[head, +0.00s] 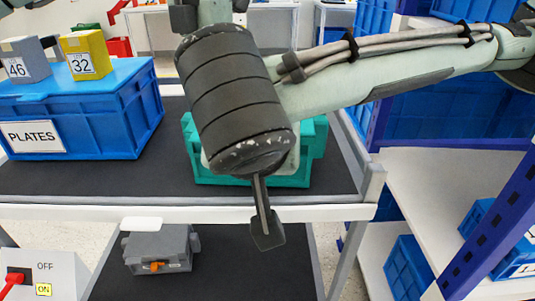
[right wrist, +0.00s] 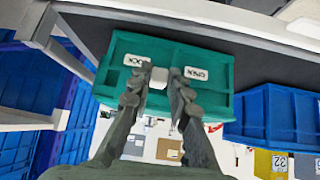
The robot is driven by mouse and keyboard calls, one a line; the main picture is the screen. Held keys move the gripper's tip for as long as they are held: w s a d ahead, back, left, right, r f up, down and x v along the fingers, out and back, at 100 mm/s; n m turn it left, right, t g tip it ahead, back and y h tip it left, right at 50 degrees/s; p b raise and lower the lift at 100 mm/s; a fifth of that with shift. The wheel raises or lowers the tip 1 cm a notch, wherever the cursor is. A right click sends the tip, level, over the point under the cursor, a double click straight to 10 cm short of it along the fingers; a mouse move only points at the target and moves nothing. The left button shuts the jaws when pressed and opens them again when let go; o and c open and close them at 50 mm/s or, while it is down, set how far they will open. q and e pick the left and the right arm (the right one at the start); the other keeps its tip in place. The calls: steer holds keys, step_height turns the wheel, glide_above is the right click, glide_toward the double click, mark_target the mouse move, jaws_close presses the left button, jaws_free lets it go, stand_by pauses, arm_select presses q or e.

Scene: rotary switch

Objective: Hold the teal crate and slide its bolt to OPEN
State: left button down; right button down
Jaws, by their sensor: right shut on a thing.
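The teal crate (head: 314,150) stands on the dark top of the cart, largely hidden behind my right arm in the head view. In the right wrist view the teal crate (right wrist: 215,100) shows turned round, with a label reading LOCK (right wrist: 137,60) and a label reading OPEN (right wrist: 196,73). The pale bolt knob (right wrist: 160,77) sits between the two labels. My right gripper (right wrist: 160,82) is shut on the knob, one finger at each side, with the left finger beside the LOCK label and the right one beside OPEN. My left gripper is not in view.
A blue PLATES crate (head: 140,112) with a grey box (head: 28,60) and a yellow box (head: 86,55) on it stands left of the teal crate. A grey case (head: 155,243) is on the lower shelf. A blue-framed rack (head: 485,230) is close on the right.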

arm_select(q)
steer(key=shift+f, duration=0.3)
arm_select(e)
steer(key=shift+w+a, duration=0.1)
steer(key=shift+a, duration=1.15)
steer(key=c, duration=1.4)
jaws_free()
steer(key=shift+c, duration=0.2)
steer(key=shift+r, duration=0.1)
steer(key=v, duration=0.5)
